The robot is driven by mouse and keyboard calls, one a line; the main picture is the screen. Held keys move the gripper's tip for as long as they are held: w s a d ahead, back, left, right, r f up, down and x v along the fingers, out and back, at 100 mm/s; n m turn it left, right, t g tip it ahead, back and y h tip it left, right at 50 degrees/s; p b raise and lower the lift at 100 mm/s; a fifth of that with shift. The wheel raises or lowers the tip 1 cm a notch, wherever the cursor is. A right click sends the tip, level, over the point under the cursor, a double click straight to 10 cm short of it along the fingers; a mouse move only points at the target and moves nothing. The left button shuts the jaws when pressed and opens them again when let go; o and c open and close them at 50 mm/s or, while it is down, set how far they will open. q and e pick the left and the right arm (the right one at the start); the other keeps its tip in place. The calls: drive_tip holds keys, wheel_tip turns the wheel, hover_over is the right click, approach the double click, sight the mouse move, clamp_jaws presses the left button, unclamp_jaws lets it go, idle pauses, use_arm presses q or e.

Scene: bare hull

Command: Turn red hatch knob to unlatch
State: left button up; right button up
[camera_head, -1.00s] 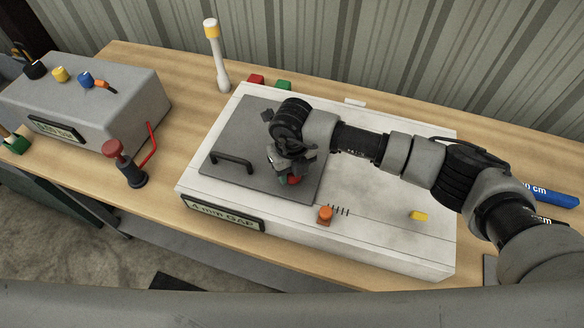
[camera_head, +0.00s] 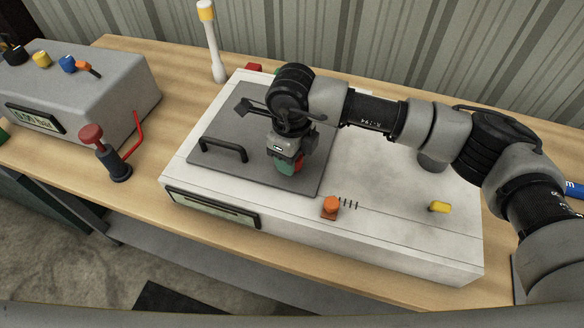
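The dark grey hatch plate (camera_head: 222,121) with a black handle (camera_head: 224,149) lies on the white box (camera_head: 400,215). My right arm comes in from the right, and its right gripper (camera_head: 286,170) points down over the right part of the hatch. The gripper shows a green face towards me. A small red part, likely the red hatch knob (camera_head: 299,163), shows just beside the green face and is mostly hidden. I cannot tell whether the fingers are closed on it. My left gripper is not in view.
An orange knob (camera_head: 331,207) beside tick marks and a yellow piece (camera_head: 440,207) sit on the white box. A red-topped pump (camera_head: 110,155), a grey gauge box (camera_head: 85,85) and a white post with yellow cap (camera_head: 211,40) stand on the wooden table.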

drive_tip(key=n+b, duration=0.2)
drive_tip(key=b, duration=0.1)
drive_tip(key=n+b, duration=0.3)
drive_tip(key=b, duration=0.1)
drive_tip(key=n+b, duration=0.3)
drive_tip(key=b, duration=0.1)
drive_tip(key=shift+f, duration=0.25)
drive_tip(key=shift+r+n+b, duration=0.25)
drive_tip(key=shift+n+b, duration=1.35)
drive_tip(key=shift+n, duration=0.1)
drive_tip(key=o, duration=0.9)
drive_tip(key=shift+r, duration=0.15)
wheel_tip(320, 180, up, 11)
drive_tip(key=shift+f+b, duration=0.2)
drive_tip(key=shift+b, duration=0.1)
